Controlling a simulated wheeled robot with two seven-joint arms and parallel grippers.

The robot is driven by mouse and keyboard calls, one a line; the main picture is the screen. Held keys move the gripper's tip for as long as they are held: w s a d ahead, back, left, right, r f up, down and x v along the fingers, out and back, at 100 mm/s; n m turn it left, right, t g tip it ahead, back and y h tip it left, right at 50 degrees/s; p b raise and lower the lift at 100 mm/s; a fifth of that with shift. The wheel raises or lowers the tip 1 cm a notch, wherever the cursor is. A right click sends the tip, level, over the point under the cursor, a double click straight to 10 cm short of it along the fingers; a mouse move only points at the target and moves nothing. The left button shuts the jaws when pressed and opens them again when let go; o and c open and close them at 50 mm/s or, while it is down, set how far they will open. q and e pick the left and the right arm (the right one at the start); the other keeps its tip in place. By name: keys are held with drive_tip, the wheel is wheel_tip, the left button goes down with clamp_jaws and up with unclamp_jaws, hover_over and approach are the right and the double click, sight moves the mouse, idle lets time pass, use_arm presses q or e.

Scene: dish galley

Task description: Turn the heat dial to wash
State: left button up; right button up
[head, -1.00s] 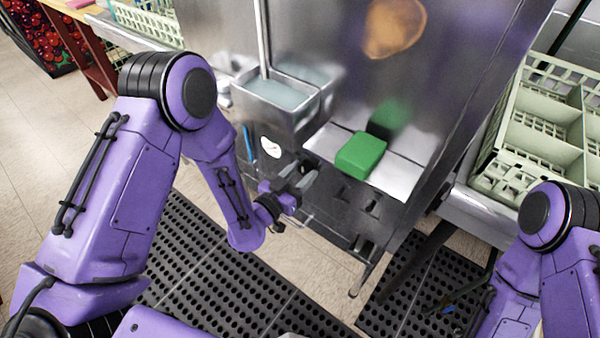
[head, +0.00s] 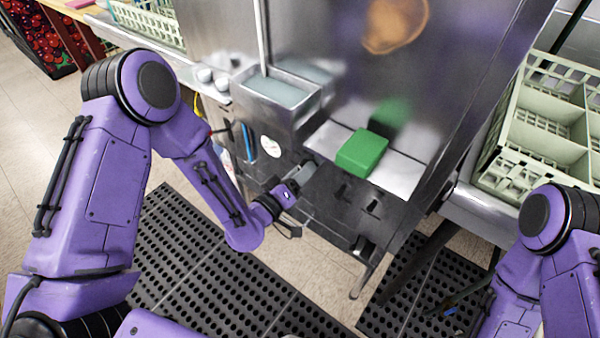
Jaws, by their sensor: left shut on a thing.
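My left gripper (head: 304,174) is at the dark control panel (head: 330,212) on the front of the steel dish machine, below the ledge. It is shut on a small dark knob, which I take to be the heat dial. The fingers hide most of the knob, so its pointer and any wash mark cannot be read. My right arm shows at the lower right, but its gripper is out of view.
A green block (head: 361,152) lies on the steel ledge just right of my left gripper. A steel basin (head: 277,95) and a round white gauge (head: 271,147) are above left. Pale racks (head: 540,135) stand at the right. Black mats (head: 205,268) cover the floor.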

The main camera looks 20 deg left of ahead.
use_arm(q)
drive_tip(key=shift+n, duration=1.1)
drive_tip(key=o, duration=1)
drive_tip(key=shift+o, duration=0.2)
drive_tip(key=b+v, duration=0.1)
drive_tip(key=v, duration=0.9)
drive_tip(key=shift+s, duration=0.25)
drive_tip(key=shift+a, duration=0.1)
